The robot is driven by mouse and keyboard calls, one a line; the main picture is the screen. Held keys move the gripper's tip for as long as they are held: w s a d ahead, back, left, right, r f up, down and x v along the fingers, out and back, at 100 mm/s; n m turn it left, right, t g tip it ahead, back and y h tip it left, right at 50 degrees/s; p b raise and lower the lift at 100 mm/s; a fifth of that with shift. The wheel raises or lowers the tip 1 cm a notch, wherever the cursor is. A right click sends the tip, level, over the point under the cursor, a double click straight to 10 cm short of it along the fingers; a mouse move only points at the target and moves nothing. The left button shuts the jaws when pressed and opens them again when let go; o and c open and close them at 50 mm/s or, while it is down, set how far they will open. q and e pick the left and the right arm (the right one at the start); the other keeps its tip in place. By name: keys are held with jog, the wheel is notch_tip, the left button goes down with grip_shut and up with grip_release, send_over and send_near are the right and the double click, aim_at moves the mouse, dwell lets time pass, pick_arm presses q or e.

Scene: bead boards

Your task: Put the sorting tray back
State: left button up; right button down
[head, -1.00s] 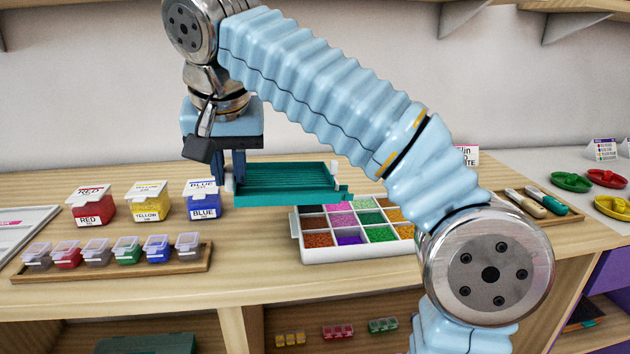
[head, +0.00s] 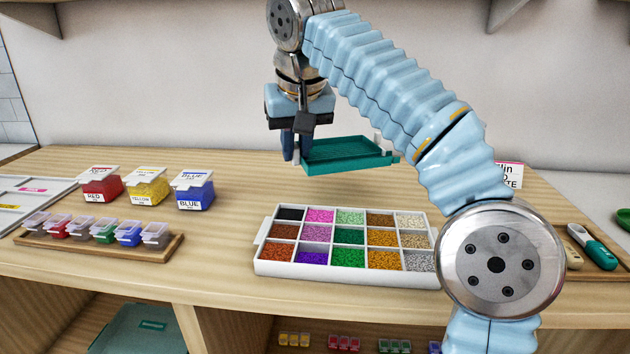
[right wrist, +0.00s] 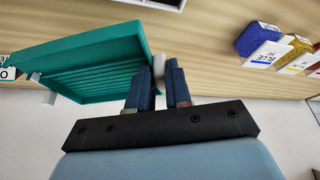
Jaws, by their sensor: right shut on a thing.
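The sorting tray is a teal, ridged shallow tray (head: 345,153). My right gripper (head: 291,150) is shut on its left end and holds it in the air over the back of the counter, behind the white bead box. In the right wrist view the tray (right wrist: 90,62) hangs to the left of the fingers, and the gripper (right wrist: 158,85) pinches a pale tab at its edge. The tray's right side is close to my forearm in the head view. My left gripper is not in view.
A white compartment box of coloured beads (head: 345,270) sits below the tray. Red (head: 101,190), yellow (head: 147,188) and blue (head: 195,195) tubs stand left, behind a wooden rack of small jars (head: 95,245). A teal bin (head: 140,328) is on the lower shelf.

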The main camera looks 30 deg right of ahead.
jog(key=w+d+f, duration=0.2)
jog(key=f, duration=0.1)
jog(key=w+d+f, duration=0.1)
jog(key=f, duration=0.1)
jog(key=shift+w, duration=0.1)
jog(key=f, duration=0.1)
jog(key=f+b, duration=0.1)
jog(key=f, duration=0.1)
jog(key=shift+w+d+f+b, duration=0.25)
jog(key=shift+w+d+b, duration=0.05)
jog(key=shift+b, duration=0.05)
jog(key=shift+f, duration=0.25)
jog(key=shift+f, duration=0.15)
jog(key=c, duration=1.1)
grip_release()
jog(key=shift+a, duration=0.1)
jog(key=shift+o, duration=0.2)
